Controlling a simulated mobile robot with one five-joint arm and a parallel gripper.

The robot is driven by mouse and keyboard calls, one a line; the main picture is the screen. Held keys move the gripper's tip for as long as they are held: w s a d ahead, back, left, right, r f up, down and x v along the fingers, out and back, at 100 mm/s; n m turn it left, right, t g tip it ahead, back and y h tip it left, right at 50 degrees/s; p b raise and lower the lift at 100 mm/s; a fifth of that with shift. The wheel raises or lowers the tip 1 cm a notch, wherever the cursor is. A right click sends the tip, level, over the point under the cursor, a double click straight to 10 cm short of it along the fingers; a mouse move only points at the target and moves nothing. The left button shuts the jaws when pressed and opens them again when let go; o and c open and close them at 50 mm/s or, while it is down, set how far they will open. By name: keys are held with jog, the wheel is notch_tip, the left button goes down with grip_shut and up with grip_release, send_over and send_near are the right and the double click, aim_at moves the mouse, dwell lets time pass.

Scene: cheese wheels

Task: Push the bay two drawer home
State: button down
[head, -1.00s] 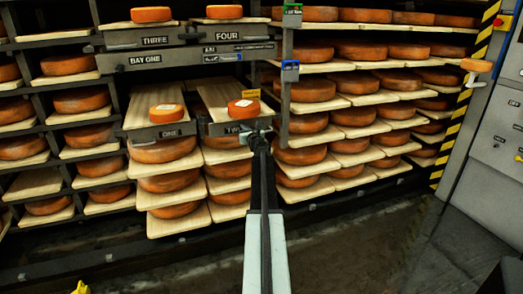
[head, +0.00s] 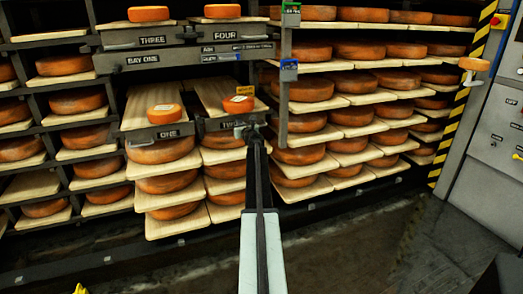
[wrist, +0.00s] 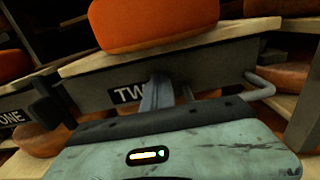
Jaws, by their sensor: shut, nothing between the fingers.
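The drawer labelled TWO (head: 222,124) is a pale wooden board with a grey front, standing partly out below bay one. A small orange cheese wheel (head: 238,104) sits on its board. In the wrist view the drawer front (wrist: 205,68) fills the middle, with the cheese (wrist: 150,22) above it. My gripper (head: 244,131) is shut and empty at the front's right part in the head view. In the wrist view its fingertips (wrist: 157,82) are against or very close to the front, covering the label's end. Contact itself is hard to tell. A bent grey handle (wrist: 262,86) is right of the fingers.
The drawer labelled ONE (head: 156,134), with its own small cheese (head: 164,114), stands out to the left. A dark upright post (head: 284,95) and loaded cheese shelves (head: 350,117) are to the right. The floor (head: 340,240) in front is clear.

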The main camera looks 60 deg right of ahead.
jog(key=v, duration=1.4)
